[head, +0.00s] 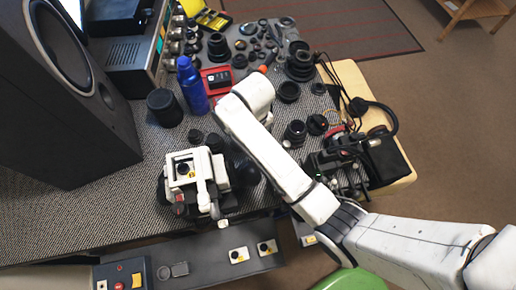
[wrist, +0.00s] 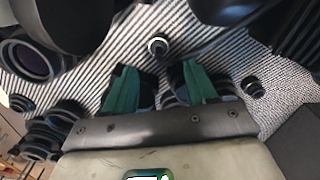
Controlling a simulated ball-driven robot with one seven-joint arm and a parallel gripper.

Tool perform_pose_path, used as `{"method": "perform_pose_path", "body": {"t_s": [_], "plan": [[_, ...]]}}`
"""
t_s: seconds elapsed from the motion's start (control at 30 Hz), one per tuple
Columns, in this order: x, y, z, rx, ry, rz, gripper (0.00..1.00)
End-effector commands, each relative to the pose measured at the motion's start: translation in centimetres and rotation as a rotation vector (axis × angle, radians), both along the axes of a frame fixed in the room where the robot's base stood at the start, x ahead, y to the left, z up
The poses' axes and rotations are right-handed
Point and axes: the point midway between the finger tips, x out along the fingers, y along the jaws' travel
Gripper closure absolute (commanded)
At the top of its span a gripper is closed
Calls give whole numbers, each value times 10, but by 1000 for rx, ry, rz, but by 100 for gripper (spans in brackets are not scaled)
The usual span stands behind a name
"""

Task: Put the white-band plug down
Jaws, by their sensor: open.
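In the wrist view my gripper (wrist: 159,68) is open, with its two green-padded fingers well apart. The white-band plug (wrist: 157,46), a small dark round part with a pale ring, is on the striped grey cloth just beyond the fingertips. It lies near the middle line between the fingers, and neither finger visibly touches it. I cannot pick out the plug or the fingertips with certainty in the head view.
The cloth-covered table (head: 105,205) holds a blue bottle (head: 192,86), a black cylinder (head: 164,107), a red box (head: 217,79) and several lens parts. A large speaker (head: 65,95) stands at left. In the wrist view a large lens (wrist: 27,60) is at left and a small dark ring (wrist: 252,87) at right.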

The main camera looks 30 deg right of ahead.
Motion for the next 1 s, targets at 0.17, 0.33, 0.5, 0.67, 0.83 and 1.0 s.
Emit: {"method": "perform_pose_path", "body": {"t_s": [0.17,0.33,0.5,0.67,0.83,1.0], "plan": [[-6,-1,-18,0,6,-1,44],[-7,-2,-42,-1,4,-1,44],[-7,-1,-52,0,2,0,44],[-7,-1,-52,0,1,-1,44],[-7,-1,-52,0,1,-1,57],[-7,-1,-52,0,1,-1,73]]}}
